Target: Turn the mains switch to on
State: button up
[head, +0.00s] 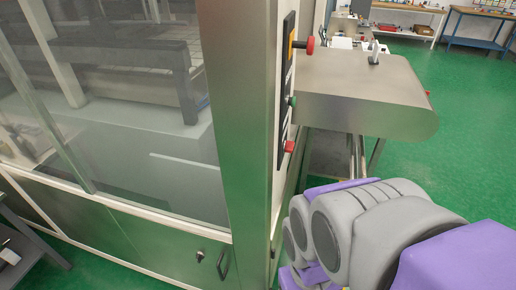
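A narrow dark control panel (284,100) is seen nearly edge-on, on the side of the machine's steel corner post. It carries a red knob (309,45) beside a yellow plate at the top, a green knob (292,101) in the middle and a red one (289,147) at the bottom. I cannot tell which of these, if any, is the mains switch, and no on or off marking is readable. My grey and purple arm fills the lower right, below and right of the panel. My gripper's fingers do not show.
A steel housing (360,95) with a rounded end juts out right of the panel, above my arm. Left of the post are a glazed guard (110,120) and a lower cabinet door with a black handle (223,265). Green floor (470,130) is open at right; workbenches (475,28) stand behind.

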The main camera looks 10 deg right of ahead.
aim_at(289, 145)
jog(key=l, duration=0.3)
jog(key=i+l, duration=0.15)
jog(key=l, duration=0.2)
jog(key=k+l, duration=0.15)
jog(key=l, duration=0.2)
jog(key=k+l+u, duration=0.15)
jog(key=l, duration=0.2)
jog(key=k+l, duration=0.1)
jog(key=l, duration=0.2)
jog(key=k+l+u, duration=0.1)
jog(key=l, duration=0.25)
